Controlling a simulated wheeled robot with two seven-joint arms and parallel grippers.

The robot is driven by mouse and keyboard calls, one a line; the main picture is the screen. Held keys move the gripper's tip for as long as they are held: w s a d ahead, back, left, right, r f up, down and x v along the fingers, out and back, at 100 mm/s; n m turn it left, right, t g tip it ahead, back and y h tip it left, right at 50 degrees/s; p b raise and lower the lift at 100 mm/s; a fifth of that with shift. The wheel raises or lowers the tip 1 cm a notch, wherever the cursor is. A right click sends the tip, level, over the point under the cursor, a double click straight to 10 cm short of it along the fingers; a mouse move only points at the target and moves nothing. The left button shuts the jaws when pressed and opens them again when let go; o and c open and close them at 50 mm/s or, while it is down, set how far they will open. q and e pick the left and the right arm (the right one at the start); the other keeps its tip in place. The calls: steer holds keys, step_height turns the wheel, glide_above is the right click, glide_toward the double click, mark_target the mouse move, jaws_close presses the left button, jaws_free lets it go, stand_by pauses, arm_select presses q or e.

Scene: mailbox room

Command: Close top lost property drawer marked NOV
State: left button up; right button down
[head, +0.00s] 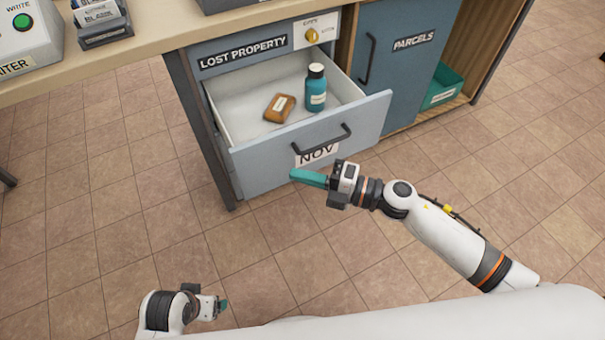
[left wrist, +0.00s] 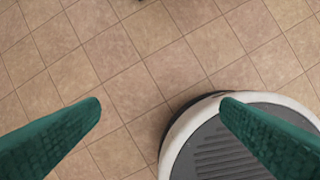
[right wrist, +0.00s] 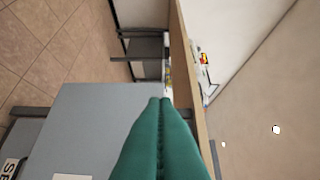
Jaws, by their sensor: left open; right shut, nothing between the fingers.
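The lost property drawer (head: 262,160) is pulled open, its blue-grey front carrying a NOV label (head: 318,153) and a dark bar handle (head: 325,146). Inside it lie a brown wallet-like item (head: 279,107) and an upright teal bottle with a white label (head: 316,88). My right gripper (head: 296,175) is shut and empty, in front of the drawer's lower front near the label; whether it touches cannot be told. Its closed green fingers show in the right wrist view (right wrist: 160,104). My left gripper (head: 222,304) is open and empty, low over the floor, well away from the drawer.
The LOST PROPERTY sign (head: 243,53) and a panel with a yellow knob (head: 312,35) sit above the drawer. The tiled floor (head: 110,220) in front is clear.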

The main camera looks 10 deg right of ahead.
mark_target(248, 150)
steer(key=x, duration=0.3)
steer(key=w+x, duration=0.1)
steer(key=x, duration=0.2)
steer(key=w+d+x, duration=0.1)
steer(key=x, duration=0.2)
steer(key=shift+f+b, duration=0.1)
steer(key=shift+b, duration=0.25)
arm_select(q)
steer(key=shift+r, duration=1.35)
arm_select(e)
steer(key=shift+w+a, duration=0.25)
steer(key=shift+w, duration=0.2)
arm_select(q)
steer(key=shift+s, duration=0.1)
arm_select(e)
steer(key=shift+w, duration=0.1)
